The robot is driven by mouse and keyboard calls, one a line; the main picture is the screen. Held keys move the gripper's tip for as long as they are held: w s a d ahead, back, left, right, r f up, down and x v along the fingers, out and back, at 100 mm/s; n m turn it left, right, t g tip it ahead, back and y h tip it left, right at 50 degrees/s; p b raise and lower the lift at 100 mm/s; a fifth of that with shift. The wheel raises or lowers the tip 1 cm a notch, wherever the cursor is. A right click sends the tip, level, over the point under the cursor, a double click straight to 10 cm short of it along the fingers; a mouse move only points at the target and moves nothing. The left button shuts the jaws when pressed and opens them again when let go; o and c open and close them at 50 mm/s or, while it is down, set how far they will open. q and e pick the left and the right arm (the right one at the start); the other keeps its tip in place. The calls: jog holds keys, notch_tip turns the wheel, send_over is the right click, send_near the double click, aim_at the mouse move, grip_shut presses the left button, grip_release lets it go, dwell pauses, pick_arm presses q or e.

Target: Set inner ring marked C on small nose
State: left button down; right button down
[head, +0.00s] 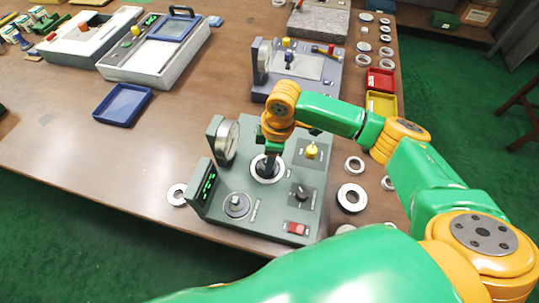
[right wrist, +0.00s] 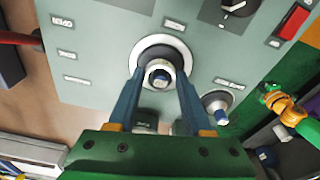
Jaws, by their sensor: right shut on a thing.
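My right gripper (right wrist: 160,76) points down at the green-grey panel of the machine (head: 270,215). Its fingers are closed on a small steel ring (right wrist: 160,65), which shows at the fingertips around a pale bluish tip. Whether the ring is seated or held above the panel I cannot tell, and no letter on it is legible. A wide pale ring-shaped seat (right wrist: 148,46) with a dark inside surrounds this spot; it also shows in the head view (head: 268,179). A second nose (head: 237,203) with a grey flange stands front left; the right wrist view shows it too (right wrist: 216,103). My left gripper is out of view.
The panel carries a gauge (head: 228,141), a green display (head: 208,184), a yellow knob (head: 312,150), a black knob (head: 302,191) and a red switch (head: 297,228). Loose rings (head: 352,210) lie right of the machine, another (head: 176,194) left. A blue tray (head: 122,104) stands farther left.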

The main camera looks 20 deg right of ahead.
jog(key=shift+f+b, duration=0.3)
jog(key=shift+f, duration=0.4)
jog(key=shift+c, duration=1.2)
grip_release()
notch_tip(320, 180, up, 7)
jog(key=shift+s+d, duration=0.2)
jog(key=shift+d, duration=0.2)
